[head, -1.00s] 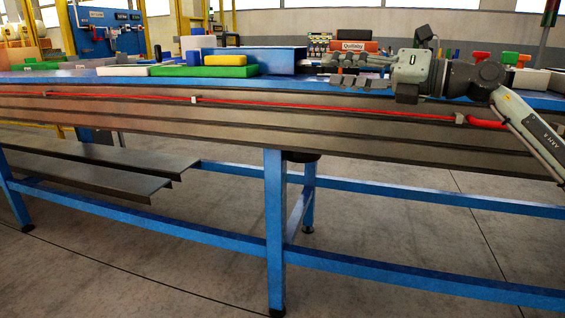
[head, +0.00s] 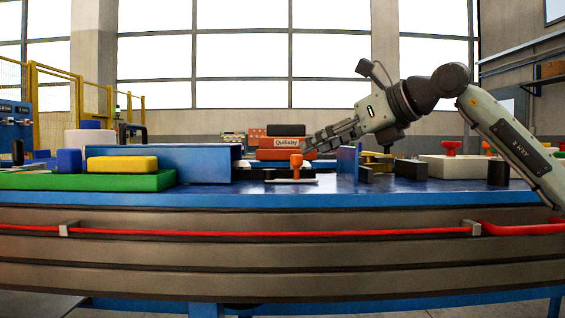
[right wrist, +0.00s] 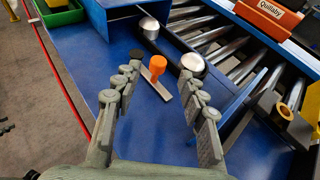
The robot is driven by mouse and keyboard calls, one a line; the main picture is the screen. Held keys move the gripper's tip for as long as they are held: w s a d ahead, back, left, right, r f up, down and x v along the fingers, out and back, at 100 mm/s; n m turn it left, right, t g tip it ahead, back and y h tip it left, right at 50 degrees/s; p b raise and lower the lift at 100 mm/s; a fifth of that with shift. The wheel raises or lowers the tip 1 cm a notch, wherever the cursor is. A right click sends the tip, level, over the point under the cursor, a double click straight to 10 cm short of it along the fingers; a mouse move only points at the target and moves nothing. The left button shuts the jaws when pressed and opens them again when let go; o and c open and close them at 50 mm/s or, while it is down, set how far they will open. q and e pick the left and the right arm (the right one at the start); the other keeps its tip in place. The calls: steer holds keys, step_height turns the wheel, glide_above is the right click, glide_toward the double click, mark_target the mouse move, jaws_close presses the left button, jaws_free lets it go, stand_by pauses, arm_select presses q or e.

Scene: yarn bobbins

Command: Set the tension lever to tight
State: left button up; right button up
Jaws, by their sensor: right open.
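An orange-knobbed lever (head: 296,168) stands on a light plate near the table's front edge, just in front of the stacked boxes. It also shows in the right wrist view as an orange handle (right wrist: 157,66) on a grey plate (right wrist: 164,88). My right gripper (head: 309,145) reaches in from the right, its fingers pointing down-left just above and beside the lever. In the right wrist view my right gripper (right wrist: 165,95) is open, and the orange handle shows between and beyond its fingers. I cannot read the lever's setting. My left gripper is not in view.
A blue bench (head: 250,200) carries a green tray (head: 80,181) with a yellow block (head: 122,164) at left. A blue wall (head: 190,160) stands left of the lever and a Quillaby box (head: 285,142) behind it. A roller conveyor (right wrist: 222,45) lies beyond.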

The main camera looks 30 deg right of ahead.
mark_target(297, 156)
steer(key=x, duration=0.7)
steer(key=shift+a, duration=0.1)
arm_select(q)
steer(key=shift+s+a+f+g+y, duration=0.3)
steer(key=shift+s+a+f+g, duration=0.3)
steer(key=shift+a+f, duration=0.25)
arm_select(e)
steer(key=shift+c, duration=0.3)
jaws_close()
